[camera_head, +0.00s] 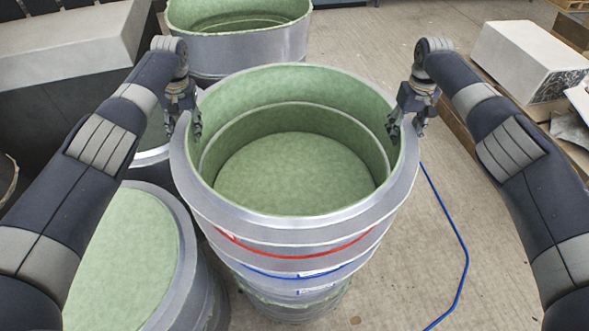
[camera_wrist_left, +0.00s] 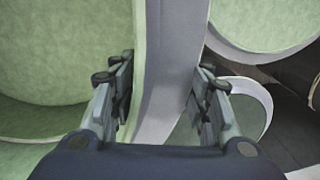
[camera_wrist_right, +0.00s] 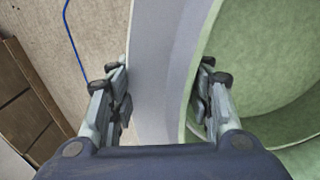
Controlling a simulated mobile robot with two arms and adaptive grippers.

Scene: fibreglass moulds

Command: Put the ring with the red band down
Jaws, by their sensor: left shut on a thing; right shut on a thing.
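The ring with the red band (camera_head: 300,232) is a wide grey ring with a green inside, at the middle of the head view. The red line runs round its front outer wall. A ring with a blue band (camera_head: 290,276) shows directly below it. Another rim shows inside the upper ring; I cannot tell whether a gap separates the rings. My left gripper (camera_head: 195,126) is shut on the left side of the top rim, its fingers either side of the wall (camera_wrist_left: 160,70). My right gripper (camera_head: 395,126) is shut on the right side, likewise astride the wall (camera_wrist_right: 158,70).
A green-topped mould (camera_head: 125,255) stands close at the front left, and another round mould (camera_head: 240,45) stands behind. A blue hose (camera_head: 462,255) lies on the floor at right. A pale block (camera_head: 525,60) stands at the back right. Floor is open between stack and hose.

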